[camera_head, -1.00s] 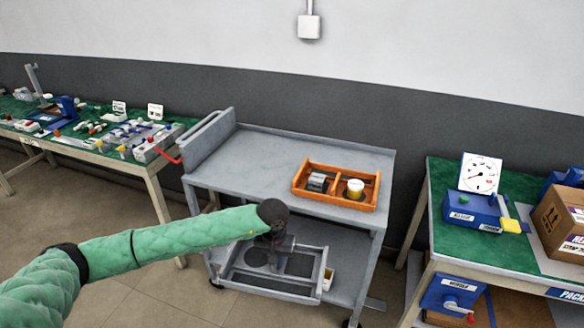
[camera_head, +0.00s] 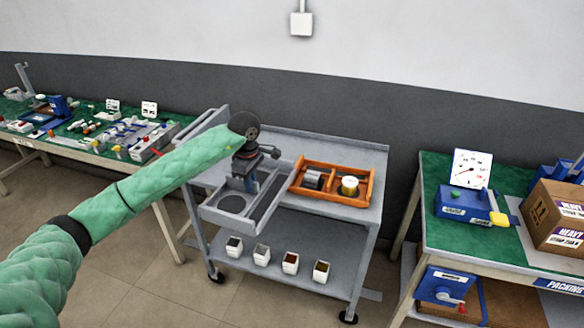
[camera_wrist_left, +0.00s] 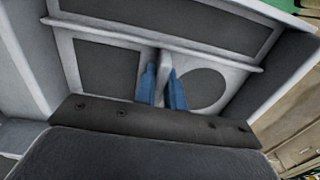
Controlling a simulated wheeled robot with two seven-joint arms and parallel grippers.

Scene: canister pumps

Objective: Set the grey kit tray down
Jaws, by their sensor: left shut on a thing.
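The grey kit tray (camera_head: 225,220) is at the left part of the grey cart's top (camera_head: 300,147), with its near side reaching out past the cart's front edge. I cannot tell whether it touches the top. It has a round recess and dark-lined compartments, and looks empty. My left gripper (camera_head: 250,184) points down into it. In the left wrist view its blue fingers (camera_wrist_left: 164,88) are shut on a light divider of the tray (camera_wrist_left: 90,33). My right gripper is not in view.
An orange tray (camera_head: 322,197) with a grey part and a yellow-white canister (camera_head: 349,186) stands close right of the grey tray. Several small white bins (camera_head: 262,254) stand on the lower shelf. A cluttered green bench (camera_head: 75,135) is left, another (camera_head: 480,237) right.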

